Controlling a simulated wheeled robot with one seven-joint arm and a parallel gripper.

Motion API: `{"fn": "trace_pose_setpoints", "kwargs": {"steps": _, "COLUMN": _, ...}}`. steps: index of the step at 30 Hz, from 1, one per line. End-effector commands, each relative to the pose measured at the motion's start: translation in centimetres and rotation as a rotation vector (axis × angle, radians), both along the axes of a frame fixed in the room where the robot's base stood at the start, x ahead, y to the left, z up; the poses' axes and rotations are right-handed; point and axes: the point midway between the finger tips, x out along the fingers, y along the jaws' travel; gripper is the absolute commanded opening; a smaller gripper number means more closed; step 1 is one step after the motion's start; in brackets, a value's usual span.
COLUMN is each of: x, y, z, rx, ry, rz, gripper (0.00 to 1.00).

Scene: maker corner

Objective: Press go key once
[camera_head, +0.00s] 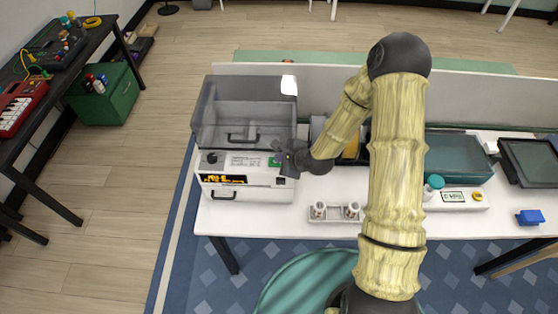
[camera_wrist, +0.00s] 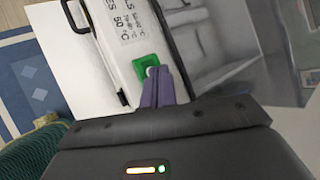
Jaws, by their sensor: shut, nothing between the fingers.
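The go key appears to be the green key (camera_head: 273,162) on the right of the front panel of a white machine (camera_head: 245,194) with a smoky clear lid. I cannot tell whether the tips touch or press the key. The fingers hide part of it.
The machine's lid (camera_head: 245,110) is down, with a black handle. A knob, a printed label and a lit display (camera_head: 222,179) share the panel. A small holder (camera_head: 334,214) with two pale cylinders stands to the right on the white table (camera_head: 260,222).

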Motion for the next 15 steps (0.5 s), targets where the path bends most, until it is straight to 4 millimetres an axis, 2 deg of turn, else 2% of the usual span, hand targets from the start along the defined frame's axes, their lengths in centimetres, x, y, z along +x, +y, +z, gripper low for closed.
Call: {"fn": "trace_pose_setpoints", "kwargs": {"steps": 15, "x": 0.0, "y": 0.0, "z": 1.0, "rx": 0.0, "ry": 0.001, "rz": -0.002, "gripper": 0.0}}
